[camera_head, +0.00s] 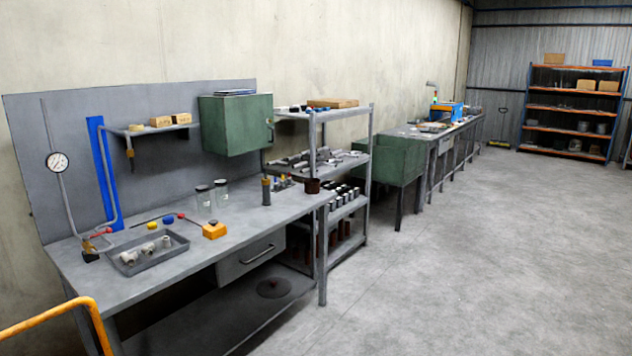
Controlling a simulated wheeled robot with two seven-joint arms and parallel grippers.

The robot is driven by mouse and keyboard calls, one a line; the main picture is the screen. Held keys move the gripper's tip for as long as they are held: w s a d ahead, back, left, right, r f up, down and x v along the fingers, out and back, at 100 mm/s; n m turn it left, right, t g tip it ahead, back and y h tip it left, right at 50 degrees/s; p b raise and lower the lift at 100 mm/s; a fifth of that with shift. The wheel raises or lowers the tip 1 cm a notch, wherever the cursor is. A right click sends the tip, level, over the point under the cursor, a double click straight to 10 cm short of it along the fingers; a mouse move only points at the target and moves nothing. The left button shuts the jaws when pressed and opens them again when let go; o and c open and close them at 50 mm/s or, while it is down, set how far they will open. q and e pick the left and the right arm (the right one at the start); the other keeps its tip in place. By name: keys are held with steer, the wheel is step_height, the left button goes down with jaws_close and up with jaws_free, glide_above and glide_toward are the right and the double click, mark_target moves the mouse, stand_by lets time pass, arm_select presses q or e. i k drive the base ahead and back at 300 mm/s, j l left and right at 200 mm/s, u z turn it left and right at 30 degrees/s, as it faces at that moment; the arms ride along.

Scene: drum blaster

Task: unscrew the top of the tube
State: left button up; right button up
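A narrow upright cylinder (266,192), dark olive with a lighter top part, stands near the right end of the grey workbench (200,262). It is the thing most like a tube with a top, but it is too small to tell whether the top is a screw cap. Several short whitish pipe pieces (148,248) lie in a grey tray (160,262) at the bench's left front. Two clear jars with dark lids (203,198) stand towards the back of the bench. Neither of my grippers is in view.
An orange rail (48,318) crosses the lower left corner. A green cabinet (233,124) hangs above. A loaded metal shelf (369,165) stands beyond. The concrete floor (470,260) at right is clear.

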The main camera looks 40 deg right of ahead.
mark_target(266, 192)
steer(key=i+l+z, duration=0.25)
steer(key=z, duration=0.15)
steer(key=i+l+z, duration=0.2)
steer(key=z, duration=0.15)
steer(key=i+l+z, duration=0.1)
steer(key=i+z, duration=0.35)
steer(key=i, duration=2.1)
